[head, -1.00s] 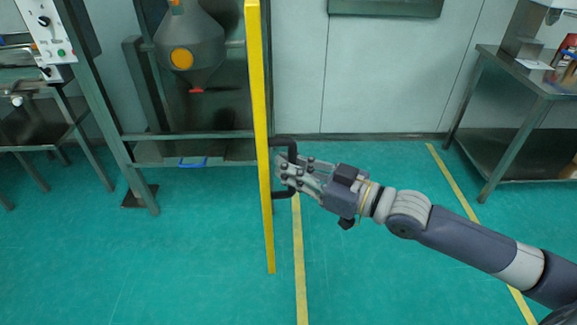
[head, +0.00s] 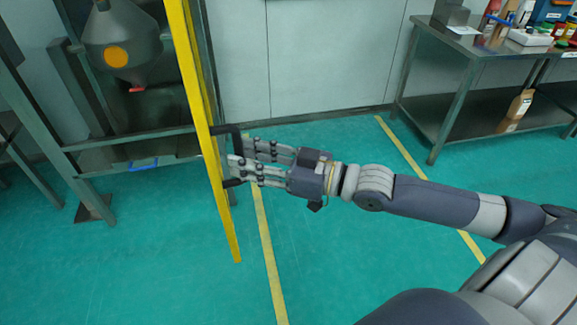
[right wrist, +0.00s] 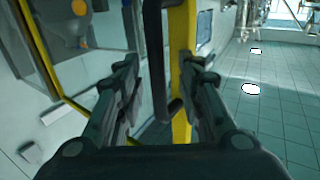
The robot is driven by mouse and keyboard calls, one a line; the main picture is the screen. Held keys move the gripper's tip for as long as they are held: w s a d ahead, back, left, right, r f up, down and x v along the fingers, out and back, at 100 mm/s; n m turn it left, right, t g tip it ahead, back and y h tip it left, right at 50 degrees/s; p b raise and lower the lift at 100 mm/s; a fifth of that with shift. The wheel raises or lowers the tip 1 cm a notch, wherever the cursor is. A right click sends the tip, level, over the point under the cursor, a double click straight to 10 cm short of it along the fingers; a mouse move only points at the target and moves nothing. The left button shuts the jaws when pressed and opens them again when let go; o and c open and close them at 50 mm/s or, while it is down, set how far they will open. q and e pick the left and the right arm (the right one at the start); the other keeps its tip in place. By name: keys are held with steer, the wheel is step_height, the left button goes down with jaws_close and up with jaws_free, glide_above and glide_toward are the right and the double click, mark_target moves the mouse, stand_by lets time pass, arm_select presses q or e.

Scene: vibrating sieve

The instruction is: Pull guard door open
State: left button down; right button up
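The guard door (head: 207,135) is a tall yellow frame, seen nearly edge-on in the head view, in front of the sieve machine's metal stand. Its black bar handle (head: 228,129) sticks out on the right side. My right gripper (head: 236,167) is at this handle, its fingers pointing left. In the right wrist view, the handle (right wrist: 153,50) passes between the two spread fingers (right wrist: 160,85), with gaps on both sides. The door's yellow upright (right wrist: 182,60) stands just behind it. My left gripper is not in view.
A grey hopper (head: 122,40) with an orange disc hangs in the machine stand behind the door. A metal table (head: 455,45) with bottles and boxes stands at the back right. The green floor (head: 330,245) between is clear, with yellow lines.

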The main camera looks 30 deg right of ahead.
steer(key=v, duration=0.9)
steer(key=shift+s, duration=0.2)
stand_by(0.6)
steer(key=shift+d, duration=0.15)
steer(key=shift+f, duration=0.1)
stand_by(0.4)
